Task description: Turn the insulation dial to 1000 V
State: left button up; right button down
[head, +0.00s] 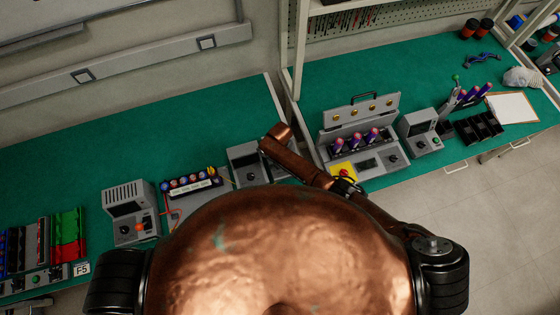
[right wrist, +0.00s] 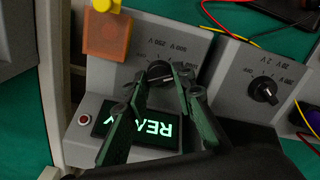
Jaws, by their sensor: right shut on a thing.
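In the right wrist view the dial (right wrist: 160,70) is a black round knob on a sloping grey panel. My right gripper (right wrist: 161,80) is shut on the knob, one dark green finger on each side. The fingers hide part of the scale, and I cannot read which number the knob's mark points to. A dark display (right wrist: 168,130) below shows green letters, partly covered by the fingers. In the head view the right gripper is hidden and the left gripper does not show.
A second black dial (right wrist: 263,90) is on the panel to the right. An orange block (right wrist: 107,38) with a yellow top stands at the upper left, and a red button (right wrist: 84,119) lies left of the display. Yellow and red wires run nearby. Several instruments line the green bench (head: 90,160).

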jog(key=shift+r, duration=0.1)
dwell(0.4)
jog(key=c, duration=1.6)
grip_release()
notch_tip(320, 180, up, 12)
jog(key=shift+f, duration=0.1)
